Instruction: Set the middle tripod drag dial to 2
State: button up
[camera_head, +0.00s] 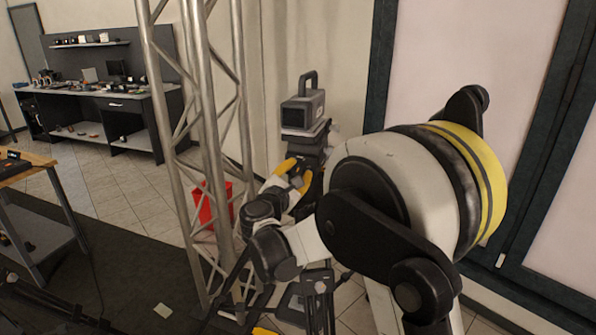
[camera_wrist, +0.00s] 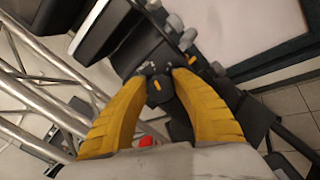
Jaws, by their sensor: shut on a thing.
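A black tripod head (camera_head: 312,152) carries a grey boxy camera with a top handle (camera_head: 302,108). In the wrist view, my gripper (camera_wrist: 160,78) has its two yellow fingers closed in on a small black dial (camera_wrist: 159,90) on the side of the tripod head. The fingertips hold the dial between them. White marks sit around it, too small to read, so I cannot tell its setting. An orange mark (camera_wrist: 191,61) lies to its upper right. In the head view my gripper (camera_head: 296,170) is at the tripod head, and the dial is hidden.
A metal truss (camera_head: 200,130) stands close on the left of my arm. A red bin (camera_head: 212,203) is behind it. A dark-framed window (camera_head: 470,90) is at right. A workbench (camera_head: 100,95) stands far left, and a wooden-topped table (camera_head: 25,168) nearer.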

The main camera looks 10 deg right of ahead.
jog(key=shift+m, duration=0.3)
jog(key=o, duration=1.2)
jog(key=v, duration=1.2)
jog(key=shift+d, duration=0.1)
